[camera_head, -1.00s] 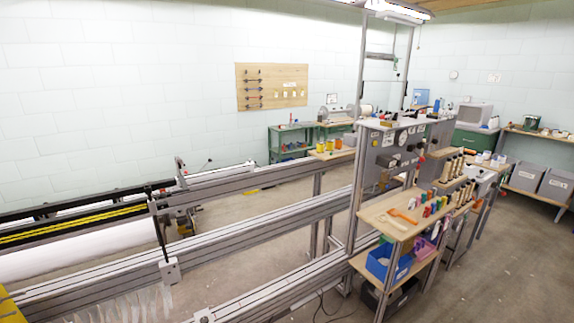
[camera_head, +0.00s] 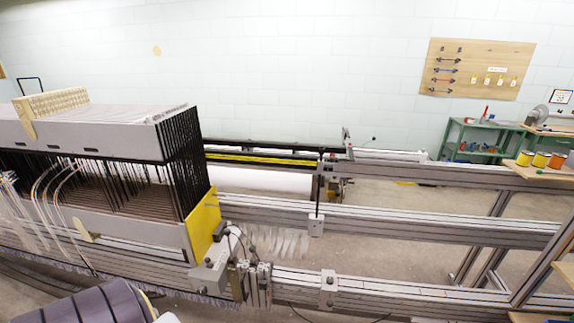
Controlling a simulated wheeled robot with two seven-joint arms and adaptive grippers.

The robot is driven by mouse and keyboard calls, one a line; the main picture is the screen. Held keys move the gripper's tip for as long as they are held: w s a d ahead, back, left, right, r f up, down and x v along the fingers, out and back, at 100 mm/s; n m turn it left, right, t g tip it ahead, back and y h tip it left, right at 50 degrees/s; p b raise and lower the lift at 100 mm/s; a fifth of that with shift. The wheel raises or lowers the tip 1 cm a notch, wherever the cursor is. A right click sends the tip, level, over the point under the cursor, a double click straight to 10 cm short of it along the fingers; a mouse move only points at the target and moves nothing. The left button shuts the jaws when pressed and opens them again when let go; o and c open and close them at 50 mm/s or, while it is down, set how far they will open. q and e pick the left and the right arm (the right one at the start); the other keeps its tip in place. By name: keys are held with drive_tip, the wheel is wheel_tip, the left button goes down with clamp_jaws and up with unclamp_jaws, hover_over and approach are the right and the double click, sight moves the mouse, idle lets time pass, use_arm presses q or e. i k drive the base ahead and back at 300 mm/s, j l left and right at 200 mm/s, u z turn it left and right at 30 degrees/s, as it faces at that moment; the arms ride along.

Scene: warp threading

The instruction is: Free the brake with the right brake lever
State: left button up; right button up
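Neither of my grippers is in view. I cannot tell for certain which part is the right brake lever. A thin upright black rod (camera_head: 318,190) stands on a grey block on the middle rail. Behind it, a beam with a yellow strip (camera_head: 262,159) and a white roll (camera_head: 265,181) ends at a metal bracket (camera_head: 347,143). A small dark knob on a thin rod (camera_head: 373,138) shows just right of that bracket. The brake's state cannot be read from here.
The loom's harness frame (camera_head: 95,135) with a yellow end plate (camera_head: 203,225) fills the left. Long grey rails (camera_head: 420,228) run across to the right. A pegboard (camera_head: 477,68) hangs on the wall above a green bench (camera_head: 480,135). Floor shows between the rails.

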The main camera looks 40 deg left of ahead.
sight(252, 249)
drive_tip(key=u, duration=1.65)
